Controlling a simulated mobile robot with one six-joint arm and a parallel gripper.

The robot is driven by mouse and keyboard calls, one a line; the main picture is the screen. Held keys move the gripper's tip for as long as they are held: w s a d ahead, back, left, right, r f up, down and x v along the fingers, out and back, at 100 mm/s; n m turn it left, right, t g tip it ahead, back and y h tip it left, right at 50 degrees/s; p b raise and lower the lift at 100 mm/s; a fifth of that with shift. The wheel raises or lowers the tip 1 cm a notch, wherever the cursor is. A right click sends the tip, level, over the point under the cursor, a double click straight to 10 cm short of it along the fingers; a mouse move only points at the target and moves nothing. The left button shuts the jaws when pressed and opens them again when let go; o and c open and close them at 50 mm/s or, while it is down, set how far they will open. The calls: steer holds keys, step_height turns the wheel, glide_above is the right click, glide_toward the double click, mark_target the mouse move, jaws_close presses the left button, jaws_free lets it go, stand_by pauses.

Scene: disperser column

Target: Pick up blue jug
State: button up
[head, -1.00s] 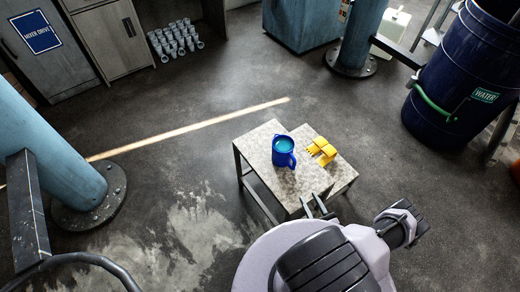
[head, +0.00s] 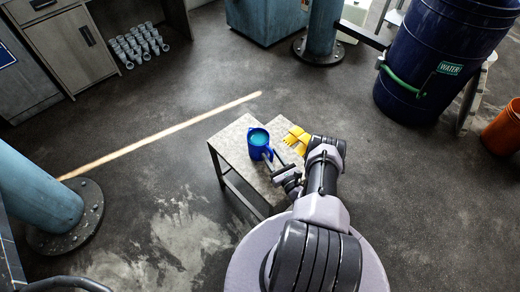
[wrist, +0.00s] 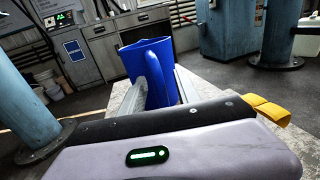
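The blue jug (head: 259,142) stands upright on a small grey-topped table (head: 228,141), with teal showing inside its rim. Its handle faces my arm. My gripper (head: 272,161) is low over the table, on the handle side of the jug. In the wrist view the jug (wrist: 136,60) is straight ahead, and its handle (wrist: 160,75) stands between my two spread fingers (wrist: 160,90). The fingers look open, with the handle between them. Whether either finger touches the jug cannot be told. The lower part of the jug is hidden behind my gripper.
Yellow gloves (head: 296,139) lie on the table to the right of the jug, close to my arm. A blue pillar (head: 38,200) stands at the left. A dark blue water barrel (head: 425,70) and an orange bucket (head: 503,130) are at the right. The floor behind the table is clear.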

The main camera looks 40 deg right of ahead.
jaws_close()
stand_by(1.3)
